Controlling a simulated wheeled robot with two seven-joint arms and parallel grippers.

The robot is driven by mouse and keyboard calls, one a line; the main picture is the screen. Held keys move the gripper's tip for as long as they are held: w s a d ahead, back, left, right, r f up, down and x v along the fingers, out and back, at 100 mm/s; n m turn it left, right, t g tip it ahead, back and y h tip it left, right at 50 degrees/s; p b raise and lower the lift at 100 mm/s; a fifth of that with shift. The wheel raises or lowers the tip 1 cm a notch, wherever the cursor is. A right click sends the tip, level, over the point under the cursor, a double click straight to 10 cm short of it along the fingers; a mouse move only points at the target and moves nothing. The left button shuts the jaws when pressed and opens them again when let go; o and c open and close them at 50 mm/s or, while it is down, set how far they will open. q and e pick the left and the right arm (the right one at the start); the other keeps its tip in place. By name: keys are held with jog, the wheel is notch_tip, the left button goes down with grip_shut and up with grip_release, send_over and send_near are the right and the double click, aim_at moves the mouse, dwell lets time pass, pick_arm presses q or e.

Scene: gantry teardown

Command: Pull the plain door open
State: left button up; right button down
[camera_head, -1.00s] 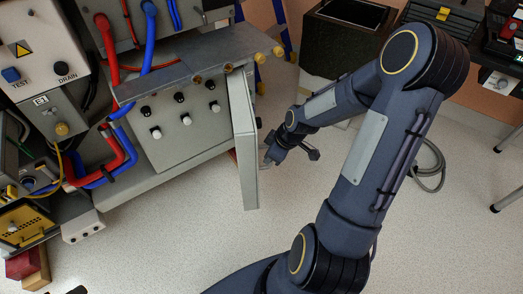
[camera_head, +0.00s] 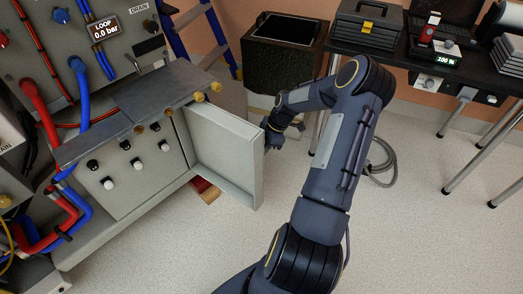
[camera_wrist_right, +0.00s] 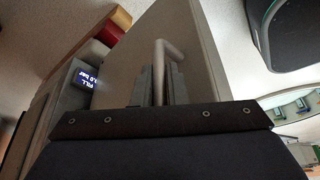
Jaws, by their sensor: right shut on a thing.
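The plain door (camera_head: 222,158) is a light grey panel with a raised rim, hinged at the right end of the grey cabinet (camera_head: 135,165). It stands well open, swung out over the floor, with its inner side facing the head camera. My right gripper (camera_head: 272,140) is at the door's outer side near its free edge, partly hidden behind that edge. In the right wrist view the door's outer face (camera_wrist_right: 190,45) fills the middle, and the gripper (camera_wrist_right: 160,88) is shut on its bar handle (camera_wrist_right: 160,62). My left gripper is not in view.
A red and wooden block pair (camera_head: 205,190) lies on the floor under the door. A dark bin (camera_head: 285,60) stands behind my right arm, beside a black table (camera_head: 400,60). A hose (camera_head: 382,165) lies right of the arm. The front floor is clear.

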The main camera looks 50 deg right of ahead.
dwell(0.3)
jog(key=c, duration=1.5)
grip_release()
jog(key=shift+w, duration=0.15)
jog(key=shift+o, duration=0.2)
jog(key=p+v, duration=0.1)
jog(key=v, duration=0.6)
jog(key=shift+r, duration=0.35)
jog(key=shift+d, duration=0.1)
